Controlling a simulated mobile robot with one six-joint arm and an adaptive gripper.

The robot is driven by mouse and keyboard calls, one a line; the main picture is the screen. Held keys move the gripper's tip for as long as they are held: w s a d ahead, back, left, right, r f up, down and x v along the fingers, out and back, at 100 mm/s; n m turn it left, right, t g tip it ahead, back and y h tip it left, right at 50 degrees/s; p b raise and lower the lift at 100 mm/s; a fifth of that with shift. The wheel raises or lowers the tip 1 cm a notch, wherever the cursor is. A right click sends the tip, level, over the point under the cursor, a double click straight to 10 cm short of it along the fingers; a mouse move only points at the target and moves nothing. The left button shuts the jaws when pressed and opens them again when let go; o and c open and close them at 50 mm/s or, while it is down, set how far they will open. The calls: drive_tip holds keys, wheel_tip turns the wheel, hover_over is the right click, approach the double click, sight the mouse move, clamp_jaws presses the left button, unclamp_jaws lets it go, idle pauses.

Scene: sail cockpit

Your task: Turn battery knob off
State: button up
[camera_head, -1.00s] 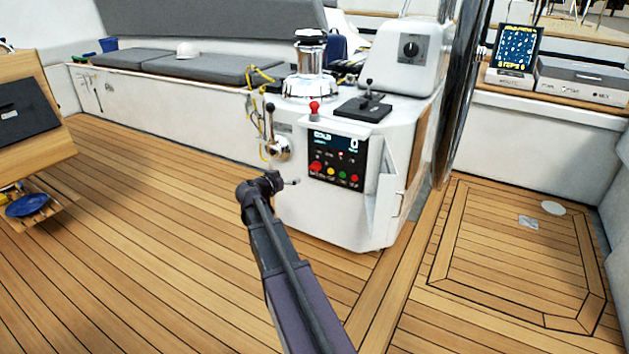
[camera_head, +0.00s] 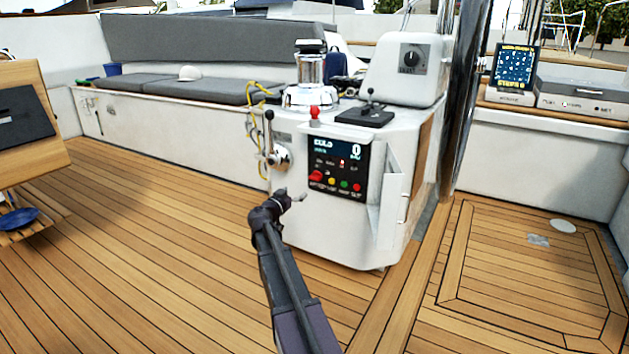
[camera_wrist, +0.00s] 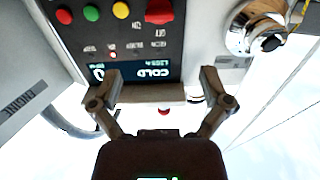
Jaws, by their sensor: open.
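The battery knob (camera_head: 316,176) is a red knob at the lower left of the dark control panel (camera_head: 338,166), on the white console's front. My gripper (camera_head: 291,198) is in front of the console, a little left of and below the knob. In the wrist view my gripper (camera_wrist: 158,82) is open and empty, its fingers spread across the panel's display, apart from the knob.
Yellow, green and more red buttons sit beside the knob. A chrome lever (camera_head: 281,157) stands left of the panel and an open white flap (camera_head: 390,200) juts out on its right. A red-topped lever (camera_head: 314,114) is above. The teak floor (camera_head: 150,230) at left is clear.

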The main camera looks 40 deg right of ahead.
sight(313, 178)
drive_tip(key=shift+d, duration=0.15)
drive_tip(key=shift+x, duration=6.75)
drive_tip(key=c, duration=1.2)
